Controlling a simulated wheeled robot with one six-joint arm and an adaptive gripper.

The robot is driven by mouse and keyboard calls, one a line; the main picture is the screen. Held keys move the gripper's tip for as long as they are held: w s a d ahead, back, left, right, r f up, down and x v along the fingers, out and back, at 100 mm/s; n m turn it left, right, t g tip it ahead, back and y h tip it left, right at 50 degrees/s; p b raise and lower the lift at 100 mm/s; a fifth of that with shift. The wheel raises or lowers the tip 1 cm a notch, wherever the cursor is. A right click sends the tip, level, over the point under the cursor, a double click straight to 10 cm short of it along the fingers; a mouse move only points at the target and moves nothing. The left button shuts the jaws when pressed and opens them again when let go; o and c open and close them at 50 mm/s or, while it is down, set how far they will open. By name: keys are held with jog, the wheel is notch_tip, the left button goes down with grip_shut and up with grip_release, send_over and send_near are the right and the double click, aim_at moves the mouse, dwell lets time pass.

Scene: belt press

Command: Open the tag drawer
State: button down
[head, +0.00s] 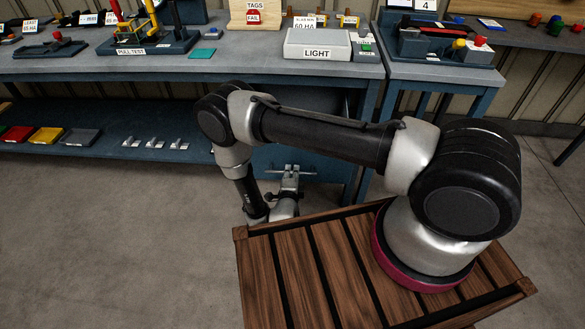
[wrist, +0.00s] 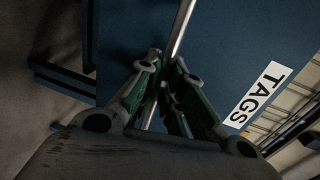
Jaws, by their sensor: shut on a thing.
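The tag drawer is a dark blue front (wrist: 225,45) with a white TAGS label (wrist: 258,95) in the wrist view. A straight metal bar handle (wrist: 182,25) runs along the front. My gripper (wrist: 162,72) is shut on this handle, with the green-padded fingers on both sides of the bar. In the head view my gripper (head: 290,172) is below the bench, at the blue drawer unit; my arm and the bench hide much of the front. I cannot tell from these frames how far the drawer stands out.
The grey bench top (head: 250,68) overhangs the drawer unit. It carries a LIGHT box (head: 318,45) and a PULL TEST rig (head: 150,45). A lower blue shelf (head: 110,150) with coloured trays lies to the left. The floor in front is clear.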

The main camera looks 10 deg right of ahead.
dwell(0.3)
jog(key=c, duration=1.5)
grip_release()
jog(key=shift+v, duration=3.8)
